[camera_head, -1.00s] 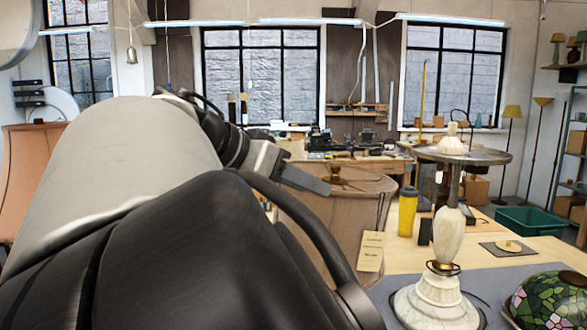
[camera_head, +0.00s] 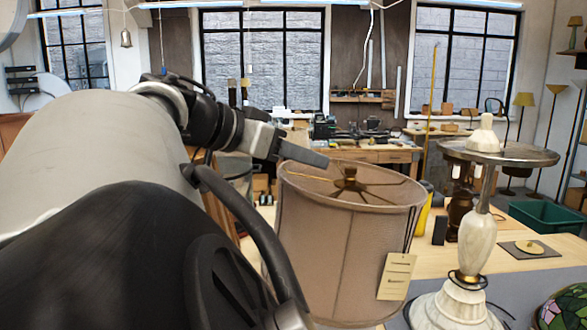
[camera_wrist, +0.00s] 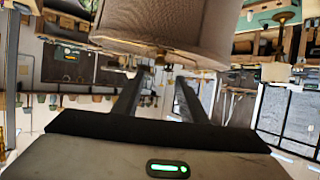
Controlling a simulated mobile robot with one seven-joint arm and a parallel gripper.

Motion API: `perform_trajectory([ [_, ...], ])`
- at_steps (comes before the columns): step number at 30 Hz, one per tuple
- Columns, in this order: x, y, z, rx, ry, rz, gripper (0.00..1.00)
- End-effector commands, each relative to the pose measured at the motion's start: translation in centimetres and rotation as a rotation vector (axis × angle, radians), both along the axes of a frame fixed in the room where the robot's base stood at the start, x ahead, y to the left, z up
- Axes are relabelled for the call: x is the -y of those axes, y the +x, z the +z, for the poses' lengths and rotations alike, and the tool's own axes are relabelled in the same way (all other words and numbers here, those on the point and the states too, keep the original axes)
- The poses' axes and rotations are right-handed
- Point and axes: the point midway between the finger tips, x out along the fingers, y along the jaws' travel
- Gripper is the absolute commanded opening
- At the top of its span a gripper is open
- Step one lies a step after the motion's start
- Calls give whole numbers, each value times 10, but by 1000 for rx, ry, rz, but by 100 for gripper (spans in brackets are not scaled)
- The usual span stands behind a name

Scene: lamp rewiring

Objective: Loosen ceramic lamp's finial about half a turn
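A brown fabric shade (camera_head: 318,240) stands upright left of a pale, stone-like lamp (camera_head: 476,250). A brass finial (camera_head: 350,172) sits at the hub of its wire spokes. The lamp body under the shade is hidden. I cannot tell which lamp is the ceramic one. My gripper (camera_head: 318,158) is at the shade's upper left rim, short of the brass finial. In the wrist view my gripper (camera_wrist: 161,80) is open and empty, with the shade (camera_wrist: 175,25) at the top.
A paper tag (camera_head: 396,277) hangs on the shade's right side. A yellow bottle (camera_head: 422,212) and a dark block (camera_head: 440,230) stand behind on the bench. A stained-glass shade (camera_head: 568,310) is at the lower right. Free bench top (camera_head: 500,258) lies between.

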Motion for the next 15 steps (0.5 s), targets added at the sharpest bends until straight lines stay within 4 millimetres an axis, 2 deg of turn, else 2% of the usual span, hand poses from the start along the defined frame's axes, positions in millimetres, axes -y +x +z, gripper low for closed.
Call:
perform_trajectory([
  [3,23,14,-9,-3,-1,-6,39],
  [15,85,60,-41,-2,-1,-5,39],
])
